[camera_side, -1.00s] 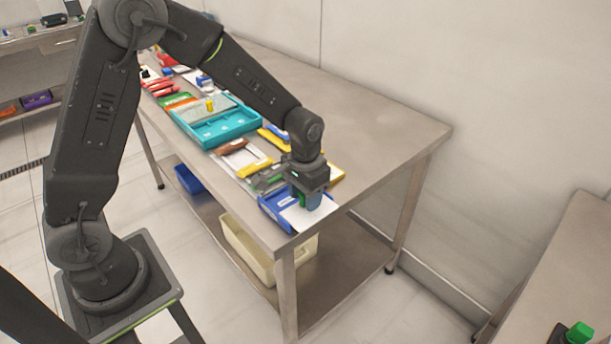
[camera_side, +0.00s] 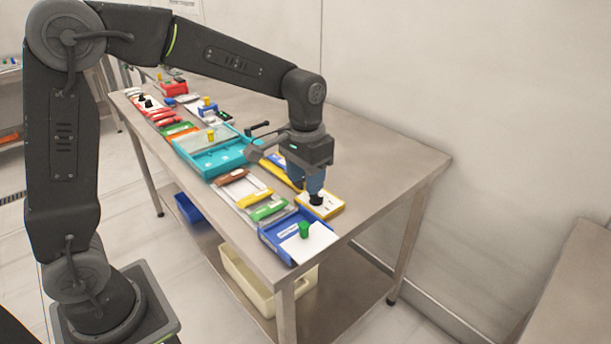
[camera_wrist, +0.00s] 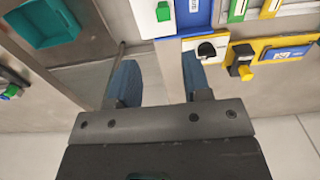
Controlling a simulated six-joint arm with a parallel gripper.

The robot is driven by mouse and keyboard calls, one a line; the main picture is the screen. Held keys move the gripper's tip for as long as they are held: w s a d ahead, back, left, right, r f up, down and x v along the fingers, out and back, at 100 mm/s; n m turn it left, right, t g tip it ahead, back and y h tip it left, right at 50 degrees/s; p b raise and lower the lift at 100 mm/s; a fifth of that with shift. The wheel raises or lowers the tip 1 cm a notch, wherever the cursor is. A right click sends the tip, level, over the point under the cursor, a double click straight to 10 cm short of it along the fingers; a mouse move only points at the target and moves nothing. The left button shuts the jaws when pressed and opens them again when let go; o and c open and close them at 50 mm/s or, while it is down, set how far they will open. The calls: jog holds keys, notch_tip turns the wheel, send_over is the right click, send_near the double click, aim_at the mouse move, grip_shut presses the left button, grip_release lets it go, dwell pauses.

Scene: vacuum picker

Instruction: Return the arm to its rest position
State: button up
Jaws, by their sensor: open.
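My gripper (camera_side: 308,182) is above the near part of the steel table (camera_side: 385,165), over a yellow-edged tray (camera_side: 332,209) with a black knob (camera_side: 316,199). In the wrist view its two blue fingers (camera_wrist: 157,85) are apart with nothing between them. From the side view I cannot tell how far the fingertips are above the tray.
A turquoise tray (camera_side: 212,172) lies behind on the table, with yellow, brown and green pieces nearby. Several red and white items fill the far end. The table's right side is clear. A cream bin (camera_side: 245,280) sits on the lower shelf.

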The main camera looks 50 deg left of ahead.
jog(key=shift+r, duration=0.1)
jog(key=s+a+r+t, duration=0.1)
jog(key=s+r+t, duration=0.1)
jog(key=s, duration=0.7)
jog(key=s+r+t, duration=0.3)
jog(key=s+r, duration=0.1)
jog(key=s, duration=0.6)
jog(key=shift+s+a+r+t, duration=0.15)
jog(key=shift+s+a+t, duration=0.1)
jog(key=shift+a+t, duration=0.1)
